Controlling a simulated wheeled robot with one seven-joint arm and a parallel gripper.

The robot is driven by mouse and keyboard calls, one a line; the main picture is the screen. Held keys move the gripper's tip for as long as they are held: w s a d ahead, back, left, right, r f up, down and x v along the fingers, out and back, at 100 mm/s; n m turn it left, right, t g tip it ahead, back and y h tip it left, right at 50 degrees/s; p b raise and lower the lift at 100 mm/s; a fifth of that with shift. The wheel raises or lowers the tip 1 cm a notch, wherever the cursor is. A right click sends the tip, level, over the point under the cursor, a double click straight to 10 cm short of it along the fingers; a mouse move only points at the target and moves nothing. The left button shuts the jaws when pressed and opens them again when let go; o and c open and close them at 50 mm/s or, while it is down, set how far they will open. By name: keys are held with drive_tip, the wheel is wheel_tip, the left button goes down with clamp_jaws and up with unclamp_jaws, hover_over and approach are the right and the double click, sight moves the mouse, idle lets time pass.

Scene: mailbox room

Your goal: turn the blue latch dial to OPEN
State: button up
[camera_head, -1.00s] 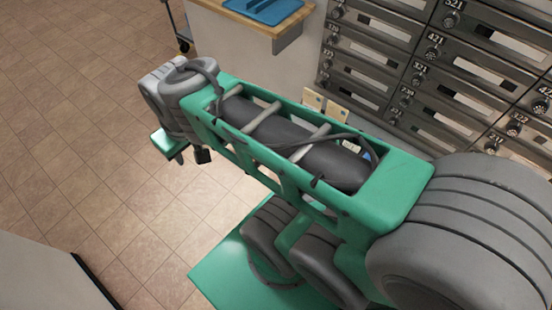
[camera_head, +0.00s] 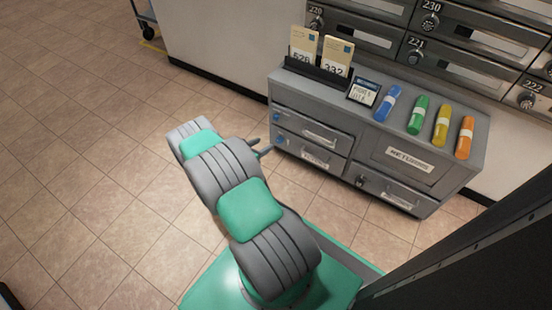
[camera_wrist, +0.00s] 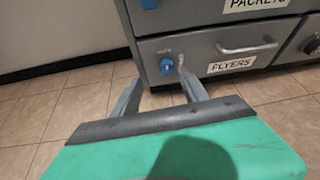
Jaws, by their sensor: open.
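Two blue dials sit at the left ends of the grey cabinet's left drawers. The lower blue dial (camera_head: 280,140) is on the FLYERS drawer; it also shows in the wrist view (camera_wrist: 166,67), with small unreadable lettering above it. The upper blue dial (camera_head: 278,117) is on the PACKETS drawer and is cut off at the top of the wrist view (camera_wrist: 149,4). My gripper (camera_wrist: 159,78) is open and empty. Its fingertips flank the lower dial in the wrist picture; contact cannot be told. In the head view my gripper (camera_head: 264,146) is close to the cabinet's left front.
The grey cabinet (camera_head: 398,165) carries a card holder, a small sign and blue, green, yellow and orange tubes. A RETURNS door and a lower drawer are on its right. Mailboxes (camera_head: 450,58) line the wall above.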

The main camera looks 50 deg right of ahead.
sight(278, 142)
drive_tip(key=shift+n, duration=0.7)
drive_tip(key=d+f+b, duration=0.1)
drive_tip(key=d, duration=0.1)
drive_tip(key=s+d+f+b, duration=0.1)
drive_tip(key=d+f, duration=0.1)
drive_tip(key=d+f+b, duration=0.1)
drive_tip(key=d+f, duration=0.1)
drive_tip(key=shift+s+d+f, duration=0.15)
drive_tip(key=shift+s+d, duration=0.05)
drive_tip(key=shift+d, duration=0.65)
drive_tip(key=shift+w, duration=0.1)
drive_tip(key=shift+c, duration=0.4)
clamp_jaws()
